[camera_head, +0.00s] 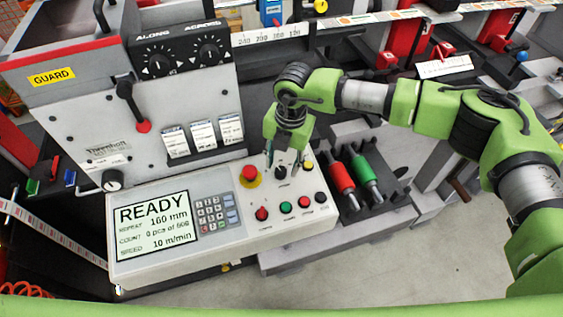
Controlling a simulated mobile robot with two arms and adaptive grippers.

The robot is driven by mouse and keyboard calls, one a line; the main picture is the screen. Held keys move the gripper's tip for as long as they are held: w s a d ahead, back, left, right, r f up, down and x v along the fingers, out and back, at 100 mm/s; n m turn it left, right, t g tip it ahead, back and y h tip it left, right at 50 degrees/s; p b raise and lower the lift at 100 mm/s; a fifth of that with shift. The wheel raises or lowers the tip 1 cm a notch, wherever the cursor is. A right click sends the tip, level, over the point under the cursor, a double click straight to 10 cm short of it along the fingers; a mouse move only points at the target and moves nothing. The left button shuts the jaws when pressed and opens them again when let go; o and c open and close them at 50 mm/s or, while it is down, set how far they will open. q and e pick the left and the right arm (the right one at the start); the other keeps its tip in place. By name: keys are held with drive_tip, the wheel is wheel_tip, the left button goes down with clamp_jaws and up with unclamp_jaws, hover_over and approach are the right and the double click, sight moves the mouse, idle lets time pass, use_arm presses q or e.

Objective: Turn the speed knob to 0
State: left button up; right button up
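A small black knob (281,173), which seems to be the speed knob, sits on the panel right of the red emergency stop. Its pointer is too small to read. My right gripper (284,158) reaches down from above, just over this knob. Its fingers look apart, one on each side of the knob's upper part; I cannot tell whether they touch it. My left gripper is not in view.
The emergency stop (250,175) stands close left of the gripper. Several coloured buttons, including a green one (286,207), line the panel's front. Red (341,178) and green (363,168) rollers lie to the right. Two dials (158,65) are on the upright machine face behind.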

sight(281, 173)
drive_tip(key=shift+a+f, duration=0.15)
drive_tip(key=shift+f, duration=1.05)
drive_tip(key=c, duration=1.1)
drive_tip(key=shift+f+n+b, duration=0.15)
drive_tip(key=shift+n+b, duration=0.15)
drive_tip(key=shift+b, duration=0.1)
drive_tip(key=n+b, duration=0.5)
drive_tip(key=b, duration=0.3)
drive_tip(key=shift+a+f+n+h+b, duration=0.1)
drive_tip(key=shift+n+h+b, duration=0.2)
drive_tip(key=shift+h+b, duration=0.1)
drive_tip(key=shift+r+n+b, duration=0.25)
drive_tip(key=shift+n+b, duration=0.75)
drive_tip(key=shift+b, duration=0.2)
